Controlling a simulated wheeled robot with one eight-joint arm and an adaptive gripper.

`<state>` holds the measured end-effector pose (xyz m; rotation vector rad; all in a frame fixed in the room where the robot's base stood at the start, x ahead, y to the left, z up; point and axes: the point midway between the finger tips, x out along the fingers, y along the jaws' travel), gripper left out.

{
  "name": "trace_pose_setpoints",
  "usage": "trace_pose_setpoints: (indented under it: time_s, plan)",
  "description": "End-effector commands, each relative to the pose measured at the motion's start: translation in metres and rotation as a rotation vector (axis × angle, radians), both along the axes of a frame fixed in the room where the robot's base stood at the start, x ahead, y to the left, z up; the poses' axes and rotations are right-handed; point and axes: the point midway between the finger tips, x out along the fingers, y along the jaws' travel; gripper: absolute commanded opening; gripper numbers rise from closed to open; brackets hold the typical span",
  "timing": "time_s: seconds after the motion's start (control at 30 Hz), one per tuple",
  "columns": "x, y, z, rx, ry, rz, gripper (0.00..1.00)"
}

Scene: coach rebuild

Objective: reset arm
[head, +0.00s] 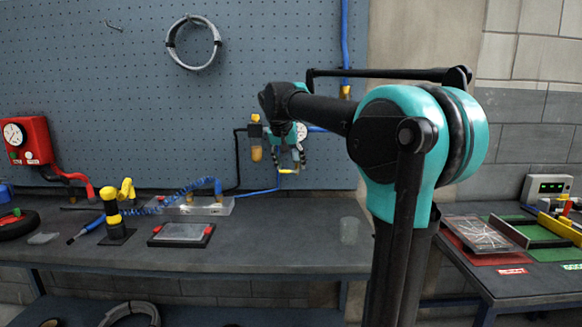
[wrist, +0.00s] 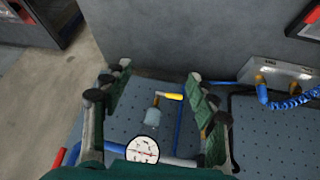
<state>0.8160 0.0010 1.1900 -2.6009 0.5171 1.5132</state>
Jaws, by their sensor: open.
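My gripper (head: 289,160) hangs at the end of my teal and black arm in the head view, in front of the pegboard and above the back of the workbench. In the wrist view my gripper (wrist: 159,72) shows two dark green fingers spread wide, with nothing held between them. Behind the fingers are a clear bowl (wrist: 153,116), a yellow handle (wrist: 170,96) and a round dial gauge (wrist: 143,149) at the pegboard. I cannot tell how near the fingers are to these fittings. In the head view my arm hides part of the wall and the bench's right end.
The workbench (head: 270,243) carries a black tray with red clips (head: 181,235), a yellow-topped post (head: 113,214) and a blue coiled hose (head: 176,199). A second bench with a green mat (head: 557,247) is at right.

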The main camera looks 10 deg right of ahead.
Motion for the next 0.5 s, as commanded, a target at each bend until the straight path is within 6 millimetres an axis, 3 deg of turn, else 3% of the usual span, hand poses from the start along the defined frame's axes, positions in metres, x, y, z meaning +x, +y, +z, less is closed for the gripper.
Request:
trace_pose_setpoints:
  time_s: [0.5]
  plan:
    - [-0.0054, -0.0026, -0.0100, 0.002, 0.006, 0.007, 0.59]
